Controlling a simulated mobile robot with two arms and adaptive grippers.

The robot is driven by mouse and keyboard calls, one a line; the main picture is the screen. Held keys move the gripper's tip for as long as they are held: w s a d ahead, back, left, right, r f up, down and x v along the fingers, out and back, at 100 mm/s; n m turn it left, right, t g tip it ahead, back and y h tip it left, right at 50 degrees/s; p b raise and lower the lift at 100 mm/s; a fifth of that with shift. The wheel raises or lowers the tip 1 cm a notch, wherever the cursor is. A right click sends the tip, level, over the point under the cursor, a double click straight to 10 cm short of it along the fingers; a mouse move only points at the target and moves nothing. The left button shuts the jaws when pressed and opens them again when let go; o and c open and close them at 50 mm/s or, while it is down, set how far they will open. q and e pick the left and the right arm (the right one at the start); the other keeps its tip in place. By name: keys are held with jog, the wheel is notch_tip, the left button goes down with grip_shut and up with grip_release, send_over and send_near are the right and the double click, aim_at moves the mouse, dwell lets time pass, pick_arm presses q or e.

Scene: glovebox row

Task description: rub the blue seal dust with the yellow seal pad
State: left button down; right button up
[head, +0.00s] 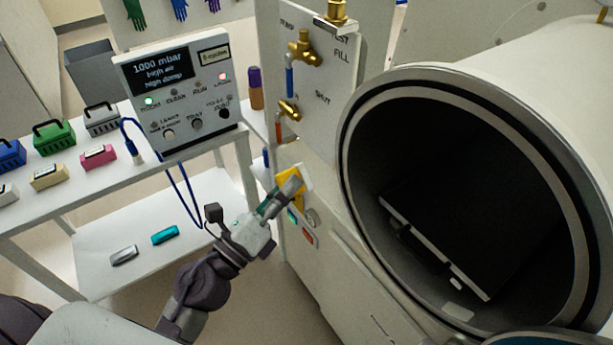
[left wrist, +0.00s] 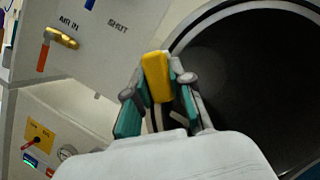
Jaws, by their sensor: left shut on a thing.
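My left gripper (head: 276,197) reaches in from the lower left, in front of the cabinet's lower panel and left of the round chamber opening. In the left wrist view the same gripper (left wrist: 158,92) is shut on the yellow seal pad (left wrist: 157,75), a small yellow block between its teal-lined fingers. In the head view I cannot clearly tell the pad from the yellow plate behind the fingers. The pale ring of the chamber mouth (head: 349,150) stands right of the gripper, apart from it. I cannot make out blue seal dust in either view. My right gripper is not in view.
The dark chamber holds a tray (head: 440,255). Brass valves (head: 305,48) project from the panel above the gripper. A control box (head: 180,95) with a looping blue cable stands on the left shelf, near several small coloured cases. A yellow plate with a red lever (left wrist: 38,135) is low on the panel.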

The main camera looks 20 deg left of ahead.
pick_arm(q)
jog(key=shift+w+d+f+b, duration=0.3)
jog(key=shift+w+f, duration=0.45)
jog(key=shift+w, duration=0.45)
jog(key=shift+w+d+f+b, duration=0.25)
jog(key=shift+w+f, duration=0.55)
jog(key=shift+w, duration=0.4)
jog(key=shift+w+d+f+b, duration=0.2)
jog(key=shift+w+f+b, duration=0.15)
jog(key=shift+w+f, duration=0.65)
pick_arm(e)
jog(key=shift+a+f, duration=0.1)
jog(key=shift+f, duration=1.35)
pick_arm(q)
jog(key=shift+d+x, duration=0.25)
jog(key=shift+x, duration=1.05)
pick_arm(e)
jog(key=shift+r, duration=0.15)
pick_arm(q)
jog(key=shift+s+f, duration=0.1)
jog(key=shift+f, duration=0.05)
jog(key=shift+s+d, duration=1.25)
jog(key=shift+d, duration=0.25)
jog(key=shift+w+d, duration=0.1)
jog(key=shift+d, duration=0.05)
